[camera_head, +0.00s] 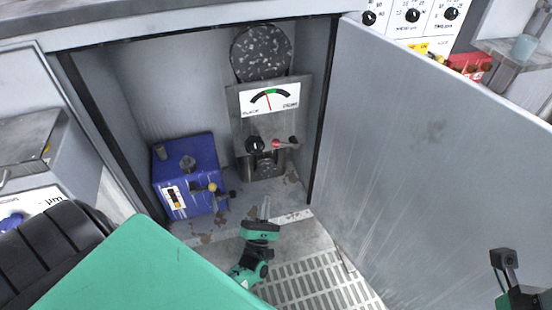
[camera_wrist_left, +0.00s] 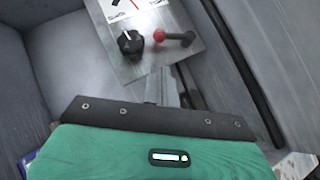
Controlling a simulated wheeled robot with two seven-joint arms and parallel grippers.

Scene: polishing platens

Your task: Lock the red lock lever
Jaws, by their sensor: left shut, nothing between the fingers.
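The red lock lever (camera_head: 277,143) sits on the front of a grey panel unit (camera_head: 236,112) at the back of the open cabinet. In the left wrist view the lever (camera_wrist_left: 174,37) has a red knob at its left and a dark arm reaching right, roughly level. A black knob (camera_head: 255,145) is just left of it. My left gripper (camera_head: 265,205) is shut and empty, below and in front of the lever, apart from it. In the left wrist view its fingers (camera_wrist_left: 172,84) point up toward the panel's lower edge.
A blue box (camera_head: 186,175) stands left of the panel on the cabinet floor. The open cabinet door (camera_head: 430,150) fills the right side. A dark speckled disc (camera_head: 262,52) is above the panel. A slotted floor plate (camera_head: 315,285) lies in front.

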